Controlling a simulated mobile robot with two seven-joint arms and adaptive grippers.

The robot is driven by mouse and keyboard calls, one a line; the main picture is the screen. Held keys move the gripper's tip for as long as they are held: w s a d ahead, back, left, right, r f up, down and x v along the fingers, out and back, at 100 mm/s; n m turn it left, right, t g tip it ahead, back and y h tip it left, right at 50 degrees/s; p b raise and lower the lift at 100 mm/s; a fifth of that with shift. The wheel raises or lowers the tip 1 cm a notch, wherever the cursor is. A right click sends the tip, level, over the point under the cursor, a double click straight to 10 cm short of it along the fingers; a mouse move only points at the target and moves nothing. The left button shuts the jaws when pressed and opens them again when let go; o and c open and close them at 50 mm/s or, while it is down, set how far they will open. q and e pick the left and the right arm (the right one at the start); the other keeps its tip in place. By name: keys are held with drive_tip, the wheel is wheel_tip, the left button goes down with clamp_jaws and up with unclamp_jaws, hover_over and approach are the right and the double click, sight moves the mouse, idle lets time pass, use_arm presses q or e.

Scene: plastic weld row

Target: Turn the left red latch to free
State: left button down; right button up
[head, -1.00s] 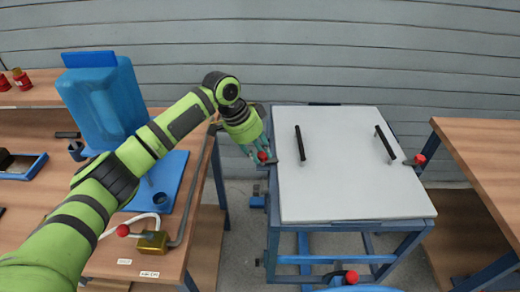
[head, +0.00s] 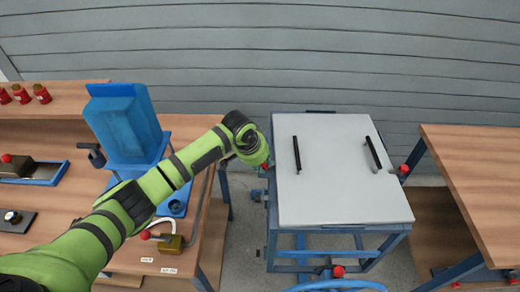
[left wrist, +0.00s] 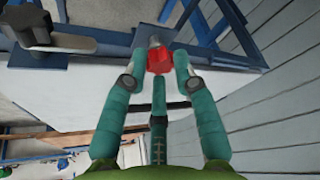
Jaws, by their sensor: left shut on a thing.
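The left red latch knob (head: 265,166) is at the left side of the pale panel (head: 335,207) on a blue frame. In the head view my left wrist hides most of it and the fingers. In the left wrist view the red knob (left wrist: 160,58) sits between the teal fingers of my left gripper (left wrist: 158,74), which is shut on it. A grey metal stem shows above the knob. The exact angle of the latch is hard to tell. My right gripper is in neither view.
Two black handles (head: 297,155) stand on the panel. Other red knobs show at its right edge (head: 404,169) and front (head: 338,271). The left bench holds a blue jug (head: 125,128) and a brass block (head: 171,244). A wooden table (head: 480,170) stands right.

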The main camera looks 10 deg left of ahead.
use_arm(q)
drive_tip(key=n+p, duration=0.2)
drive_tip(key=d+r+n+y+p, duration=0.1)
drive_tip(key=p, duration=0.1)
drive_tip(key=shift+w+n+t, duration=0.1)
drive_tip(key=shift+n+t, duration=0.3)
drive_tip(key=n+y+p, duration=0.1)
drive_tip(key=n+p, duration=0.1)
drive_tip(key=shift+w+d+n, duration=0.1)
drive_tip(key=shift+n, duration=0.2)
drive_tip(key=shift+d+f+n+y, duration=0.15)
drive_tip(key=shift+n+y, duration=0.35)
drive_tip(key=shift+n, duration=0.4)
drive_tip(key=shift+w+n+y+p, duration=0.15)
drive_tip(key=shift+n+y+p, duration=0.25)
drive_tip(key=shift+n, duration=1)
drive_tip(key=shift+g, duration=0.3)
drive_tip(key=c, duration=1)
unclamp_jaws()
drive_tip(key=shift+f, duration=0.2)
drive_tip(key=shift+y, duration=0.3)
